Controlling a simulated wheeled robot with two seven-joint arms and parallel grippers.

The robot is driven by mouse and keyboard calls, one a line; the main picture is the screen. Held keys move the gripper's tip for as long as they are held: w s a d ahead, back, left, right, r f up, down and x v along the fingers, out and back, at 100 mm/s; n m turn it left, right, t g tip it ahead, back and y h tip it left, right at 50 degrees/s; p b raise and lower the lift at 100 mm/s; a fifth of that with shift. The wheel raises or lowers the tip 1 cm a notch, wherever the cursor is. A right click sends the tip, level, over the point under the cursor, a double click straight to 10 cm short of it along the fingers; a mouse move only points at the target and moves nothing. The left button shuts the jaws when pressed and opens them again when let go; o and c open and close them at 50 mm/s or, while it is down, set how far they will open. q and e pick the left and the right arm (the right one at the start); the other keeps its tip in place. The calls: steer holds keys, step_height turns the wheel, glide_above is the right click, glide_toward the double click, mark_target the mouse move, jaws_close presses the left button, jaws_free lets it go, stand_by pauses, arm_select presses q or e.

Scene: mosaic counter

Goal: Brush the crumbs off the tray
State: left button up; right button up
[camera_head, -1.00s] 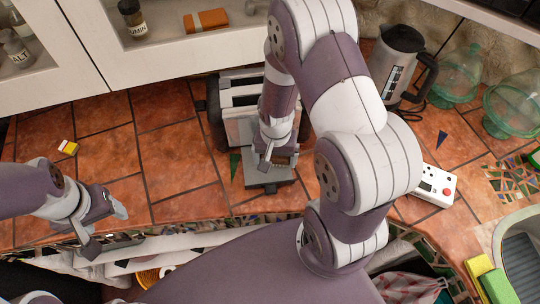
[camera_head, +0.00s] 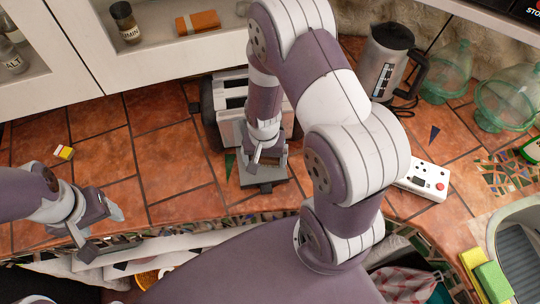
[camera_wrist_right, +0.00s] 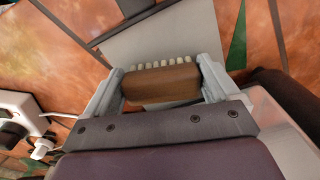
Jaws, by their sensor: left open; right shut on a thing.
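My right gripper (camera_head: 268,163) is shut on a small brush with a wooden back (camera_wrist_right: 160,86) and pale bristles, seen clearly between its fingers in the right wrist view. The brush is over the grey tray (camera_head: 246,180), which lies on the tiles in front of the toaster; the bristle tips are close to the tray, but I cannot tell if they touch it. The tray also shows in the right wrist view (camera_wrist_right: 180,38). I cannot make out any crumbs. My left gripper (camera_head: 103,232) is open and empty at the counter's front edge, at the left.
A white toaster (camera_head: 230,101) stands behind the tray. A kettle (camera_head: 388,62) and green glass domes (camera_head: 445,72) stand at the back right. A white box with a red button (camera_head: 426,180) lies right of my right arm. Tiles at left are mostly clear, except a small yellow-and-white item (camera_head: 63,152).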

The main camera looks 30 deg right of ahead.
steer(key=shift+s, duration=0.1)
step_height(320, 180, up, 6)
steer(key=p, duration=0.5)
steer(key=shift+f, duration=0.25)
steer(key=shift+r+p, duration=0.3)
steer(key=shift+p, duration=0.15)
steer(key=shift+f, duration=0.15)
steer(key=shift+w+r, duration=0.2)
step_height(320, 180, up, 3)
steer(key=p, duration=0.2)
steer(key=shift+s+p, duration=0.1)
steer(key=shift+p, duration=0.25)
steer(key=shift+f, duration=0.15)
